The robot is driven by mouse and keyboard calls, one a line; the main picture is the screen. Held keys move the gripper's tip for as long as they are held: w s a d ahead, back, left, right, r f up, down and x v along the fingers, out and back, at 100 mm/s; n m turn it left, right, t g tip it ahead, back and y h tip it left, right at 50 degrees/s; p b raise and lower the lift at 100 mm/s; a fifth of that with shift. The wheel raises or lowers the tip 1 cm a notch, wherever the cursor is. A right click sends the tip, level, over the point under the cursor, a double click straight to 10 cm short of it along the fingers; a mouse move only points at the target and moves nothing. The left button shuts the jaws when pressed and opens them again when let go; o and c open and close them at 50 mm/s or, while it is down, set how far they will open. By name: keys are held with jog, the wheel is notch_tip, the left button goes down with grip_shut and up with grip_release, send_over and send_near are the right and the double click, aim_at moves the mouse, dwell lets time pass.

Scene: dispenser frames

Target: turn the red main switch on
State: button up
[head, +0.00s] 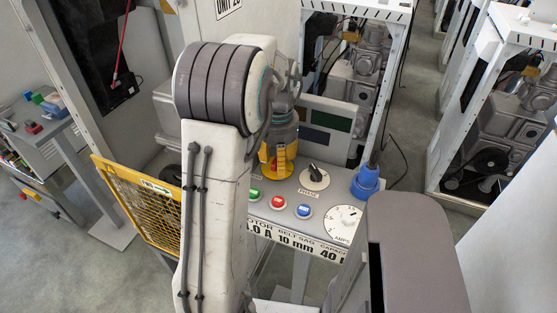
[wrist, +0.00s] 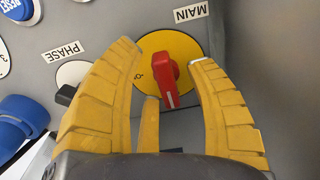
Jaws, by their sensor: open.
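The red main switch (wrist: 168,82) sits on a round yellow plate (wrist: 190,51) under a MAIN label, which appears upside down in the wrist view. Its red handle, with a white line, points toward the bottom of that picture; a small O mark is at the plate's left. My gripper (wrist: 166,58) is open, with yellow fingers on both sides of the handle and a shorter finger at its lower left. I cannot tell whether any finger touches it. In the head view my gripper (head: 278,160) is over the panel's back part, and the switch is hidden there.
A black PHASE knob (head: 314,175), a green button (head: 255,194), a red button (head: 279,202), a blue button (head: 304,211) and an AMPS dial (head: 343,222) are on the panel. A blue plug (head: 367,182) stands at its right. A yellow mesh guard (head: 140,205) is at the left.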

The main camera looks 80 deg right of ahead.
grip_shut()
jog(key=shift+w+m, duration=0.15)
jog(key=shift+m, duration=2.15)
jog(key=shift+a, duration=0.1)
grip_release()
jog(key=shift+r, duration=0.15)
notch_tip(320, 180, up, 12)
